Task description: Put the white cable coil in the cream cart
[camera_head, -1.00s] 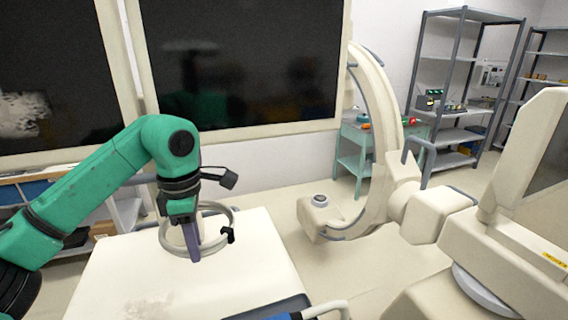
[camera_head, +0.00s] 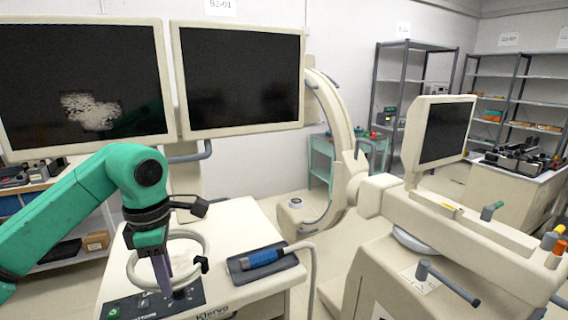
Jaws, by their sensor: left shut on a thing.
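The white cable coil (camera_head: 190,235) is a pale ring with a small black clip at its right side. My left gripper (camera_head: 164,280) is shut on it and holds it in front of the cream cart's top, over the dark control panel at its front edge. The cream cart (camera_head: 245,226) carries two large dark monitors at its back. I cannot tell the gap between coil and cart. No opening in this cart shows. My right gripper is not in view.
A dark pad with a blue-handled probe (camera_head: 264,257) lies on the cart top, its pale cable hanging down to the right. A cream C-arm machine (camera_head: 415,208) stands to the right. A green table (camera_head: 322,160) and grey shelves (camera_head: 400,75) stand behind.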

